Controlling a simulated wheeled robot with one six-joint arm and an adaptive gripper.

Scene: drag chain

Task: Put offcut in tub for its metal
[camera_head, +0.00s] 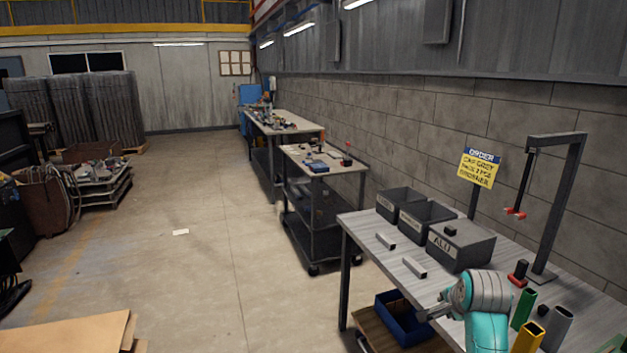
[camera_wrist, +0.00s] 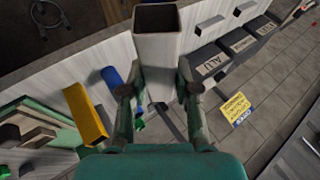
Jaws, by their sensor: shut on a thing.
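My gripper (camera_wrist: 156,92) is shut on a pale grey square-tube offcut (camera_wrist: 157,48), held between its two fingers with its dark open end facing the camera. In the head view my gripper is low at the right, above the near edge of the bench; the held offcut is hard to make out there. Three grey tubs stand in a row along the back of the bench: the nearest tub is marked ALU (camera_head: 460,252), then a middle tub (camera_head: 413,228) and a far tub (camera_head: 388,212), whose labels are too small to read surely. The ALU tub also shows in the wrist view (camera_wrist: 208,67).
Two pale offcuts (camera_head: 414,267) (camera_head: 386,241) lie before the tubs. Green (camera_head: 523,308), yellow (camera_head: 529,338) and grey (camera_head: 557,328) tubes stand at the right, near a dark post frame (camera_head: 570,205). A yellow order sign (camera_head: 478,170) stands behind the tubs. A blue bin (camera_head: 402,322) is below.

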